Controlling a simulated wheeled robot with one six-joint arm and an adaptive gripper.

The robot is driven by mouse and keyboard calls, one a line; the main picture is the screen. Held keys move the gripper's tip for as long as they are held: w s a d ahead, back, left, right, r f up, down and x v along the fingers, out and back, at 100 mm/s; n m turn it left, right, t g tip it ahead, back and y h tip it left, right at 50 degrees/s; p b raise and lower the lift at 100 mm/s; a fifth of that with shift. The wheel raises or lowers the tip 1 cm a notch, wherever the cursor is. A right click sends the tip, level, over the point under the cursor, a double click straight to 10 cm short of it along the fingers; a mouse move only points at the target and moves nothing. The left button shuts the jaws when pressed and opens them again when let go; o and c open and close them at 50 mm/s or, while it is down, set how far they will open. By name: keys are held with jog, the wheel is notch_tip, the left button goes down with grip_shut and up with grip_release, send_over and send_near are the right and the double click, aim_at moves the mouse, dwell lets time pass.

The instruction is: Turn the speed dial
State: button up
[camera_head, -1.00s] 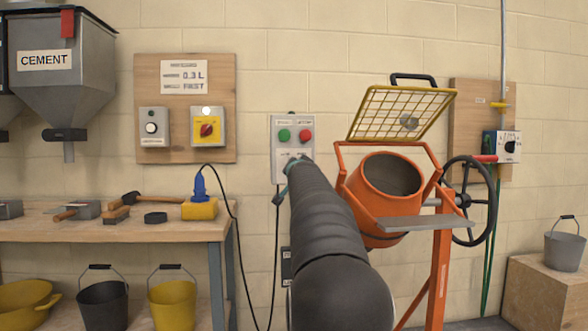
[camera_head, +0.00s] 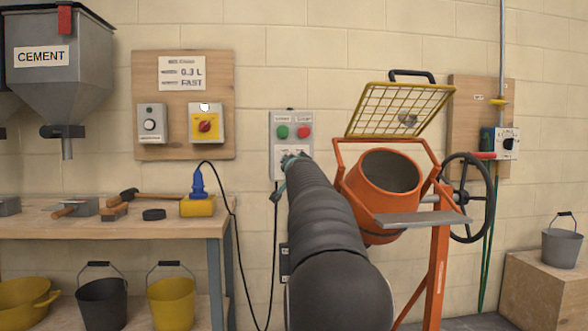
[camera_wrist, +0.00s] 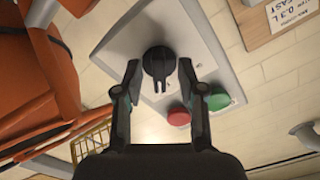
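The speed dial (camera_wrist: 158,66) is a round black knob on the grey control box, seen in the wrist view between my gripper's two fingers. My gripper (camera_wrist: 158,70) is open, with one finger on each side of the dial and a visible gap to each. The control box (camera_head: 278,150) hangs on the wall in the head view, with a green button (camera_head: 282,132) and a red button (camera_head: 304,132) on its upper part. My arm hides the box's lower part and the dial in that view.
The orange mixer (camera_head: 390,180) with a yellow mesh guard (camera_head: 401,108) stands just right of my arm. A workbench (camera_head: 120,226) with tools is at the left.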

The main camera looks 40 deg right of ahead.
jog(key=v, duration=1.1)
jog(key=shift+s+a, duration=0.2)
dwell(0.4)
jog(key=s+a+f+n+g+y, duration=0.2)
jog(key=a+f+n+y, duration=0.15)
jog(key=a+f, duration=0.55)
jog(key=s+a+f+n+g+y, duration=0.25)
jog(key=a+f+y, duration=0.35)
jog(key=f, duration=0.5)
jog(key=s+a+f+n+g+p, duration=0.1)
jog(key=s+a+f+n, duration=0.1)
jog(key=s+a+f, duration=0.2)
jog(key=s+a+f+n+g, duration=0.2)
jog(key=s+a+f+n, duration=0.1)
jog(key=s+a, duration=0.7)
jog(key=s+a+f+n+g+p, duration=0.1)
jog(key=s+a+f, duration=0.4)
jog(key=s, duration=0.6)
jog(key=shift+a+f+n+g+p, duration=0.4)
jog(key=shift+a+n+g, duration=0.3)
jog(key=shift+a, duration=0.4)
